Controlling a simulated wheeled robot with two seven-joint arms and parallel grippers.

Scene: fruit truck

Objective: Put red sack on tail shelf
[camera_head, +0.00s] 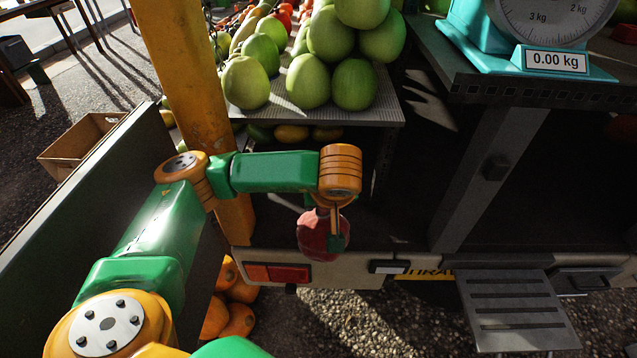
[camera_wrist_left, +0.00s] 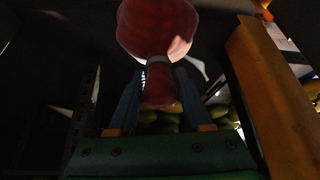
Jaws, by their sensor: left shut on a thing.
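The red sack (camera_head: 312,232) hangs below the wrist of my left arm in the head view, just above the truck's rear sill. My left gripper (camera_head: 335,232) points down and is shut on the sack; the arm partly hides it. In the left wrist view the sack's round body (camera_wrist_left: 158,25) is beyond the fingers, and its narrow neck (camera_wrist_left: 160,88) is between them. A grey slatted shelf (camera_head: 515,308) juts from the truck's tail at lower right and is bare. My right gripper is not in view.
A yellow post (camera_head: 185,75) stands close behind my left arm. Green melons (camera_head: 308,82) fill a ribbed shelf (camera_head: 375,112) behind. A turquoise scale (camera_head: 545,60) stands on a counter at upper right. Pumpkins (camera_head: 238,318) lie below the sill. A dark panel (camera_head: 75,215) is at left.

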